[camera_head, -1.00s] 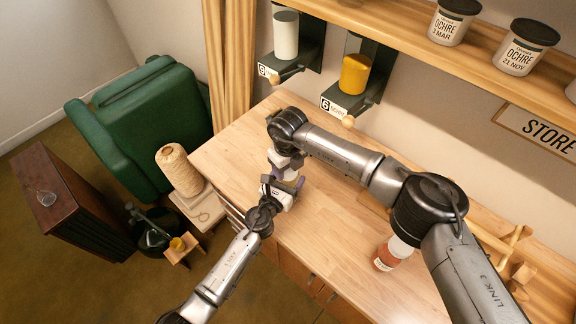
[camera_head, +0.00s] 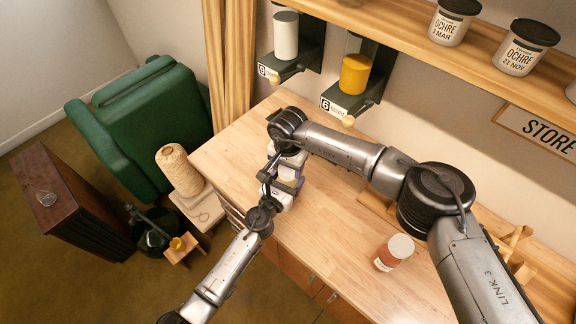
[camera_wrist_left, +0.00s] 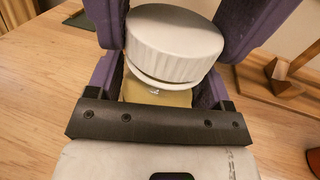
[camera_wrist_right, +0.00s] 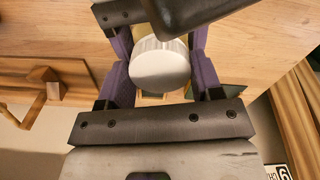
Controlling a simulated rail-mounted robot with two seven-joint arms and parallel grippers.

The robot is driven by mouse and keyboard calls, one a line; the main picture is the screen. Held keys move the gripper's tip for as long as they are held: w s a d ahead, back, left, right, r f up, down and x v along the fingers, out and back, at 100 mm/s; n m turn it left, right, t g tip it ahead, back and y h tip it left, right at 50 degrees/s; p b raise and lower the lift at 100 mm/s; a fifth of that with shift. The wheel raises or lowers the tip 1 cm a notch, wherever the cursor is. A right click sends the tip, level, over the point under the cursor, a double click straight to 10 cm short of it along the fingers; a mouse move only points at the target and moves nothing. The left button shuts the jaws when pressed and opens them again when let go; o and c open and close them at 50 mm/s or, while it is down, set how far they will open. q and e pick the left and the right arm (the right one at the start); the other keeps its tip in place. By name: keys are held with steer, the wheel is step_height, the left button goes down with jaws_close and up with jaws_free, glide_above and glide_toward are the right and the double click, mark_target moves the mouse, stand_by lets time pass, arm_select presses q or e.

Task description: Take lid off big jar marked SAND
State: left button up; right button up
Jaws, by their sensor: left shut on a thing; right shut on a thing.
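The big jar with its white ribbed lid (camera_wrist_left: 174,45) stands at the near-left part of the wooden table. In the left wrist view its pale yellow body (camera_wrist_left: 155,93) shows below the lid; no SAND marking is visible. My left gripper (camera_head: 281,190) is shut around the body. My right gripper (camera_head: 289,172) is shut on the lid, which also shows between purple fingers in the right wrist view (camera_wrist_right: 160,66). In the left wrist view a thin white rim shows under the lid; I cannot tell whether the lid is loose. In the head view my grippers mostly hide the jar.
A smaller jar with red-orange contents and a white lid (camera_head: 400,246) stands toward the table's front right. A wooden rack (camera_head: 512,250) is at the right. Two dispensers, one with yellow contents (camera_head: 355,74), hang above the back edge. The table's middle is clear.

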steer(key=n, duration=1.1)
steer(key=shift+n, duration=0.4)
steer(key=o, duration=1)
